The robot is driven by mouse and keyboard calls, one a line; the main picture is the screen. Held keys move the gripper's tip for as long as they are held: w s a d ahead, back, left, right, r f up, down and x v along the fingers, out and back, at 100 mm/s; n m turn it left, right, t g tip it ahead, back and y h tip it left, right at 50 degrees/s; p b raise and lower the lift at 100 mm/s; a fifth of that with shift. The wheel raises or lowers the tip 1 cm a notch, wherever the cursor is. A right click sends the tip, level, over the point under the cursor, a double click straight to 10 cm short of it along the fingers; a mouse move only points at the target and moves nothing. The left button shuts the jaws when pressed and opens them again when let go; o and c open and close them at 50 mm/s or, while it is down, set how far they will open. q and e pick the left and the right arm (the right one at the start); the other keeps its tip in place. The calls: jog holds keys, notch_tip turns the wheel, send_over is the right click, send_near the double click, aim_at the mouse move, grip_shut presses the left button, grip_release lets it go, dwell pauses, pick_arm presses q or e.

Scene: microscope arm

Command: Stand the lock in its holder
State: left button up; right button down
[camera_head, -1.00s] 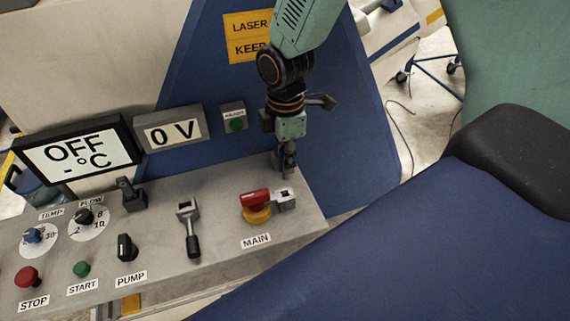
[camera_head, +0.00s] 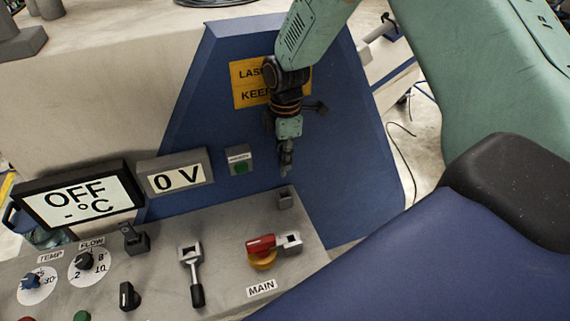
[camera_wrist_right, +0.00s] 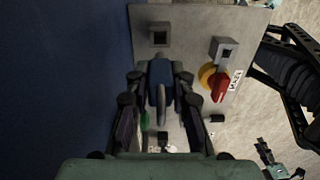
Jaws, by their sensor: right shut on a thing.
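My right gripper (camera_head: 286,160) points down above the back edge of the control panel, in front of the blue wall. In the right wrist view its fingers (camera_wrist_right: 160,95) are shut on the lock, which has a blue body (camera_wrist_right: 160,74) and a grey part towards the camera. The lock is hard to make out in the head view. The holder (camera_head: 284,198) looks like a small grey square block at the panel's back right. It also shows in the wrist view (camera_wrist_right: 160,37), beyond the lock, with a dark square opening. Lock and holder look apart. My left gripper is not in view.
The red MAIN switch (camera_head: 261,243) on its yellow base stands beside a grey bracket with a square hole (camera_head: 292,242). A grey lever (camera_head: 192,270), knobs and displays occupy the panel (camera_head: 225,225) to the left. The blue wall (camera_head: 340,170) rises behind.

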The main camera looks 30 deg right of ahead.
aim_at(284, 176)
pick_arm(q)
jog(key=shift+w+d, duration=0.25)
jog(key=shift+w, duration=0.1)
pick_arm(e)
jog(key=shift+w+d+f, duration=0.1)
jog(key=shift+d+f, duration=0.05)
jog(key=shift+d, duration=0.05)
jog(key=shift+s+a, duration=0.2)
jog(key=shift+w+d+f+b, duration=0.15)
jog(key=shift+f+b, duration=0.8)
jog(key=shift+f, duration=0.75)
jog(key=shift+f+b, duration=0.8)
jog(key=shift+f, duration=0.35)
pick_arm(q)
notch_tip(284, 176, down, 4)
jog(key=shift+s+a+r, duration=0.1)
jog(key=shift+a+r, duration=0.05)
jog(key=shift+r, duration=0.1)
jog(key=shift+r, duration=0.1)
pick_arm(e)
jog(key=shift+r, duration=0.1)
